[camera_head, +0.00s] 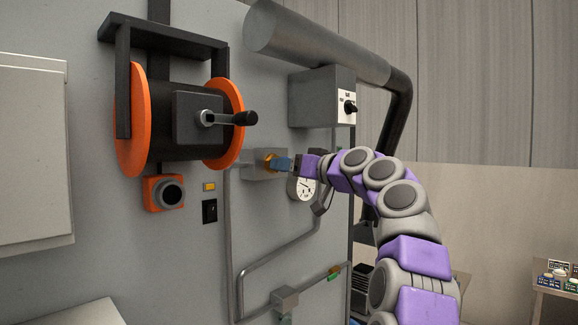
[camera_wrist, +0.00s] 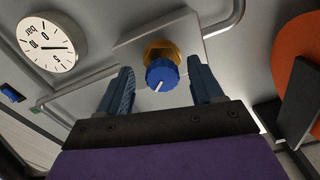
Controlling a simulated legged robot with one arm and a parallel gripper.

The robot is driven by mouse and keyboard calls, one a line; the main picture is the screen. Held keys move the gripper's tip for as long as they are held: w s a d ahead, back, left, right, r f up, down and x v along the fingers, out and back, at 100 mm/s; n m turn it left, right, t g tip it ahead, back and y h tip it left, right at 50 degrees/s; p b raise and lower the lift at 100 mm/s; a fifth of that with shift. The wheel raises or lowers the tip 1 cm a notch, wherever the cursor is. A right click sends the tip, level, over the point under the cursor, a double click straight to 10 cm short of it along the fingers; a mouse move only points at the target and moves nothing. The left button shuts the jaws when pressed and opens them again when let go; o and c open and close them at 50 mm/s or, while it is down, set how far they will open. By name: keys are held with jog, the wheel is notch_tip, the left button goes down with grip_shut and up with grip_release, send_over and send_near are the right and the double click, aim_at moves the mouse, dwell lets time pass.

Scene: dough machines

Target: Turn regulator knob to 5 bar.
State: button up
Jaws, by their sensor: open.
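The regulator knob (camera_wrist: 162,74) is blue with a white pointer line and sits on a brass collar (camera_wrist: 157,49) in the wrist view. My gripper (camera_wrist: 160,68) is open, with one blue-grey finger on each side of the knob. A gap shows between the knob and each finger. The round pressure gauge (camera_wrist: 53,46) is at upper left, marked in bar, its needle pointing right; I cannot read its exact value. In the head view my gripper (camera_head: 284,163) is at the regulator block (camera_head: 255,168), hiding most of the knob. The gauge (camera_head: 303,188) is just below it.
Metal pipes (camera_head: 275,252) run along the panel below the gauge. An orange-rimmed reel (camera_head: 132,120) with a crank handle is at left. A grey switch box (camera_head: 317,98) is above my arm.

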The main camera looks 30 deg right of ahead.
jog(key=shift+w, duration=0.2)
jog(key=shift+a, duration=0.1)
jog(key=c, duration=1.1)
